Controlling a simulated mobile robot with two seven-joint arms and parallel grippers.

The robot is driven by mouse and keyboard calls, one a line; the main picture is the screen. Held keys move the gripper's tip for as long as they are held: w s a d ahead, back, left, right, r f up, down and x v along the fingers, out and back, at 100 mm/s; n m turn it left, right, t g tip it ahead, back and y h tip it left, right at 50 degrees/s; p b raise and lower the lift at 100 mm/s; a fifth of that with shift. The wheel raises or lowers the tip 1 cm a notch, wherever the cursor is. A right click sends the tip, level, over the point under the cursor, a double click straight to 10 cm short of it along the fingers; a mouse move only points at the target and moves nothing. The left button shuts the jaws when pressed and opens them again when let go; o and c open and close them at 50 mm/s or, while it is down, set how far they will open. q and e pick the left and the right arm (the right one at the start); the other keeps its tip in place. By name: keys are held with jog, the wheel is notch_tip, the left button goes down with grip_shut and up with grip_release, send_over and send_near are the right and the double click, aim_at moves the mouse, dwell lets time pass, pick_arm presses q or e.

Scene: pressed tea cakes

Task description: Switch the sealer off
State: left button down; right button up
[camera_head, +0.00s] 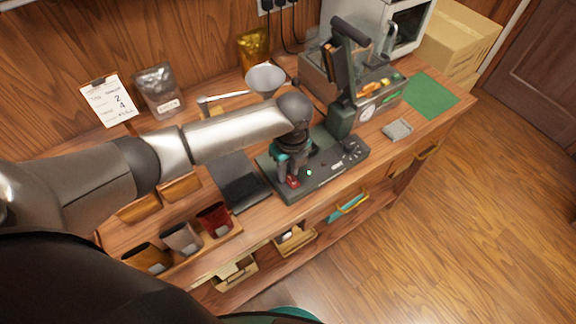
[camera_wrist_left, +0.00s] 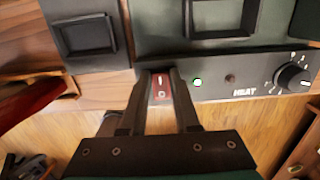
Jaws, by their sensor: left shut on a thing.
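The sealer (camera_head: 325,178) is a dark green machine on the bench with a raised lever arm (camera_head: 347,75). Its front panel also shows in the left wrist view (camera_wrist_left: 225,89), with a HEAT dial (camera_wrist_left: 292,77), a small bright green-white light (camera_wrist_left: 197,83) and a dark red lamp (camera_wrist_left: 230,78). A red rocker switch (camera_wrist_left: 160,86) marked I and O sits at the panel's left end. My left gripper (camera_wrist_left: 161,92) has its fingertips on both sides of this switch and is shut on it. In the head view my left gripper (camera_head: 292,181) reaches down over the panel's left front corner.
A dark flat tray (camera_head: 240,182) lies left of the sealer. Several dark and red cups (camera_head: 213,218) stand at the bench's front left. A white funnel (camera_head: 265,78) stands behind my wrist. A grey block (camera_head: 397,130) and a green mat (camera_head: 432,95) lie to the right.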

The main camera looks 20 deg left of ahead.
pick_arm(q)
jog(key=p, duration=0.1)
jog(key=t+y+p, duration=0.1)
jog(key=shift+s+d+r+p, duration=0.2)
jog(key=shift+r+p, duration=0.1)
jog(key=shift+p, duration=0.05)
jog(key=shift+f+t+y+p, duration=0.1)
jog(key=shift+t+y+p, duration=0.2)
jog(key=shift+y+p, duration=0.25)
jog(key=c, duration=0.6)
grip_release()
jog(key=shift+c, duration=0.2)
jog(key=shift+d, duration=0.1)
jog(key=p+v, duration=0.1)
jog(key=v, duration=1.4)
jog(key=shift+p, duration=0.3)
jog(key=shift+s, duration=0.15)
